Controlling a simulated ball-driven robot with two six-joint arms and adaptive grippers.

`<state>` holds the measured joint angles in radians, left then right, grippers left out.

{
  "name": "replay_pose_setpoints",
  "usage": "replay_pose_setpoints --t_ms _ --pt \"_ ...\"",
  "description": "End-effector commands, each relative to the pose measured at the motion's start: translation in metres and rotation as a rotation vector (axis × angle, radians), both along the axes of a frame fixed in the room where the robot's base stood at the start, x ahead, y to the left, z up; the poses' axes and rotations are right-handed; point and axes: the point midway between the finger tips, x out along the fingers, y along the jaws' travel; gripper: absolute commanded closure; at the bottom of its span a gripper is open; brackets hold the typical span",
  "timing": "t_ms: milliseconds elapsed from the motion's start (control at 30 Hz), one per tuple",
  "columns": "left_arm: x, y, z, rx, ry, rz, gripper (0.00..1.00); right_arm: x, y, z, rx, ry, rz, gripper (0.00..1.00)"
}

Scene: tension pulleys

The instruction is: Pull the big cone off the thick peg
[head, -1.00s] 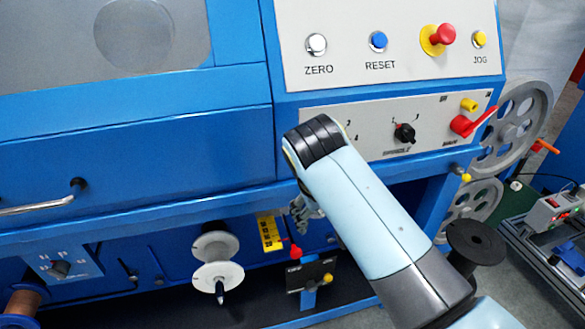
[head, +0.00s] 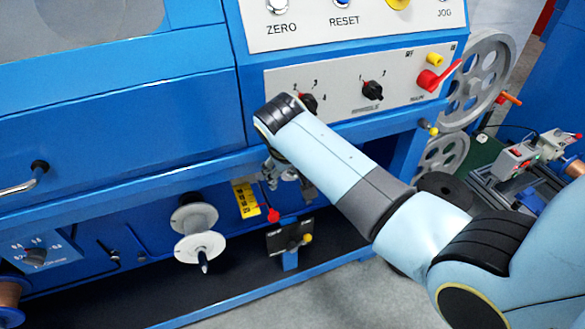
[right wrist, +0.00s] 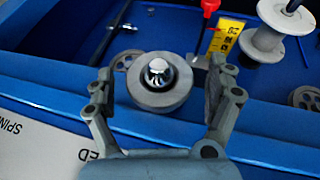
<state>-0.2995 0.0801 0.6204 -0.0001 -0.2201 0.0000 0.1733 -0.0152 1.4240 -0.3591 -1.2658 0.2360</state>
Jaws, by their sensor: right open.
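In the right wrist view, a grey round piece (right wrist: 140,94), seen end-on, surrounds a peg with a shiny rounded tip (right wrist: 158,73). It appears to be the big cone on the thick peg. My right gripper (right wrist: 160,84) is open, with one finger on each side of this piece; I cannot tell whether either finger touches it. In the head view, my right gripper (head: 288,180) is in front of the blue machine under the control panel, and its arm and fingers hide the cone there. My left gripper is not in view.
A white double-flanged spool (head: 193,213) on a dark-tipped peg stands left of a yellow scale (head: 246,199). A red knob (head: 272,215) and a black plate (head: 290,237) are close below my right gripper. The control panel (head: 340,92) overhangs above. Grey handwheels (head: 472,85) stand at the right.

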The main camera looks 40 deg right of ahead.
Motion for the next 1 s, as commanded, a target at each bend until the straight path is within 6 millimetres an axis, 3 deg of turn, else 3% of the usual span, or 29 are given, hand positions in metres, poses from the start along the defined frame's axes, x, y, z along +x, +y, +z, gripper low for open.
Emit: replay_pose_setpoints --t_ms 267,767,1000 --pt "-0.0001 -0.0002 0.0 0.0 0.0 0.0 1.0 0.0005 -0.0007 -0.0009 0.0 0.0 0.0 0.12" --pt "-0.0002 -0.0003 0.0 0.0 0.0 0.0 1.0 0.0005 -0.0005 -0.0008 0.0 0.0 0.0 0.77" --pt "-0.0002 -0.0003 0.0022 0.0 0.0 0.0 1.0 -0.001 -0.0001 0.0 0.0 -0.001 0.0 0.77"
